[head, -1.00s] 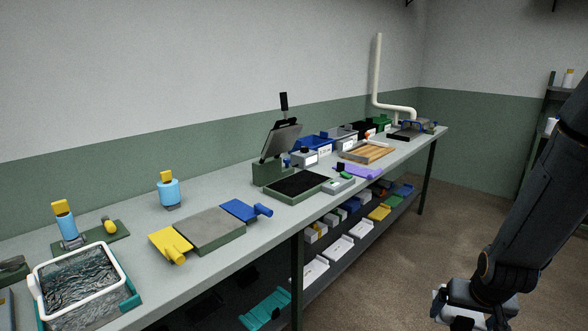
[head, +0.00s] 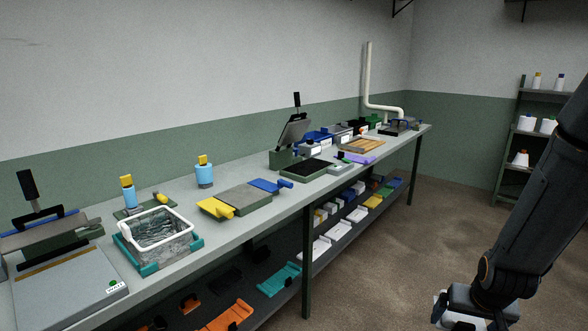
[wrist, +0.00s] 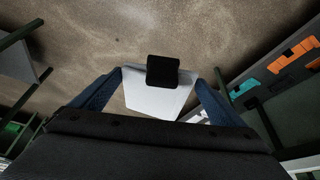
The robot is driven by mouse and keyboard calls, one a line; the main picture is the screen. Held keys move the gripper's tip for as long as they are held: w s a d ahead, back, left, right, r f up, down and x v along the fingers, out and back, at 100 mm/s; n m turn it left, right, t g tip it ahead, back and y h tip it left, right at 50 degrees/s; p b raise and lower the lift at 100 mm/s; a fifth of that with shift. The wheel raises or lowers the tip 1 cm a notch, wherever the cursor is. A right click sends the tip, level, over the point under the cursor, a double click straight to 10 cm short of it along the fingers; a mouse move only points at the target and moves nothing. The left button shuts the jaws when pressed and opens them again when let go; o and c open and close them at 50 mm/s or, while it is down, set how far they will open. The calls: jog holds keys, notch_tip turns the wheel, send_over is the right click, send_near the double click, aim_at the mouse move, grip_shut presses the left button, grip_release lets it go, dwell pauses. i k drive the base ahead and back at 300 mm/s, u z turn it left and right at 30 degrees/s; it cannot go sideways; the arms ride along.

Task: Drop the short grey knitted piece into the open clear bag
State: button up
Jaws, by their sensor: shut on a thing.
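My gripper (wrist: 160,76) is shut on a pale grey, flat piece (wrist: 155,100) with a black block on it. I cannot make out knit texture on it. It hangs over the bare floor, off the bench. In the head view only a pale bit of it shows at the bottom right, below my arm. A clear, crinkled bag (head: 158,231) stands open on the bench at the left, its mouth held by a white rim in a teal holder (head: 192,248). My gripper is well to the right of the bag, apart from it.
The long bench (head: 262,228) also holds a grey sealer-like device (head: 65,285) left of the bag, blue bottles behind it, and a grey slab (head: 237,199) with yellow and blue handles. Orange (head: 227,315) and teal (head: 280,279) trays lie on the lower shelf. The floor at right is clear.

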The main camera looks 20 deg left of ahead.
aim_at(160, 240)
jog(key=z, duration=0.1)
jog(key=k, duration=0.45)
jog(key=u, duration=1.85)
